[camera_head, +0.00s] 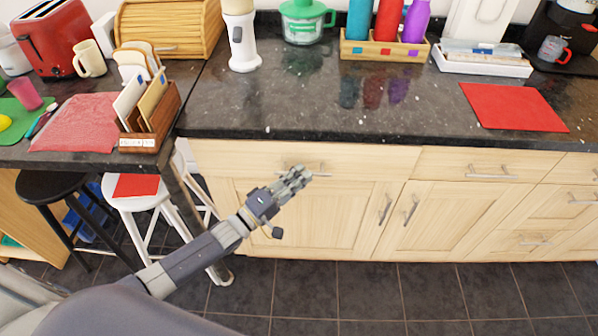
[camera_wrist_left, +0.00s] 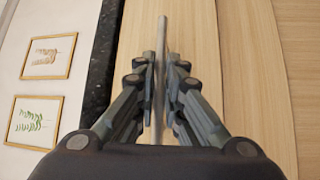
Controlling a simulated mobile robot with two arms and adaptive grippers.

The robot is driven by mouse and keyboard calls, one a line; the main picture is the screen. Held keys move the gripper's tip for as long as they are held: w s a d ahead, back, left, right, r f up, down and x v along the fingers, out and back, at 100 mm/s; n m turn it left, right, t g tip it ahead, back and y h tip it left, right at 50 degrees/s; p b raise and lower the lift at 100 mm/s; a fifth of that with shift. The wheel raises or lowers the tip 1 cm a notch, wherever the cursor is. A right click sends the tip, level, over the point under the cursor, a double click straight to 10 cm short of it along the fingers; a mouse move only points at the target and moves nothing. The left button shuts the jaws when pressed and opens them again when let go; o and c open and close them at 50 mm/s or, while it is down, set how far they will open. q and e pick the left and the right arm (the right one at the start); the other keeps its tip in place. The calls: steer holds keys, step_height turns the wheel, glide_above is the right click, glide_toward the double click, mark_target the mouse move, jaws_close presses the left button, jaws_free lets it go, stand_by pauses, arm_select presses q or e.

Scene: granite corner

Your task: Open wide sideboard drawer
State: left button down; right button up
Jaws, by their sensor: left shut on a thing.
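The wide sideboard drawer (camera_head: 225,157) is the broad pale wood front under the dark counter, at the middle left of the head view. Its front lies flush with the cabinet, as far as I can see. My left gripper (camera_head: 300,174) is at its bar handle (camera_head: 318,173) and hides part of it. In the left wrist view the metal handle (camera_wrist_left: 162,35) runs between the two fingers of my left gripper (camera_wrist_left: 161,75), which is shut on it. My right gripper is not in view.
The granite counter (camera_head: 330,105) overhangs above the drawer. Cabinet doors (camera_head: 300,215) with upright handles lie below. A white stool (camera_head: 143,200) and a black stool (camera_head: 50,187) stand at left. The tiled floor (camera_head: 360,300) in front is clear.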

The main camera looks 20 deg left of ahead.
arm_select(q)
steer(key=s+d+p, duration=0.2)
steer(key=s+d, duration=0.1)
steer(key=s, duration=0.9)
steer(key=s+d+p, duration=0.2)
steer(key=s+d, duration=0.2)
steer(key=s, duration=0.8)
steer(key=s+d+p, duration=0.2)
steer(key=s+d, duration=0.1)
steer(key=s, duration=1)
steer(key=shift+d, duration=0.3)
steer(key=c, duration=1.7)
jaws_free()
steer(key=v, duration=1.2)
steer(key=shift+w, duration=0.1)
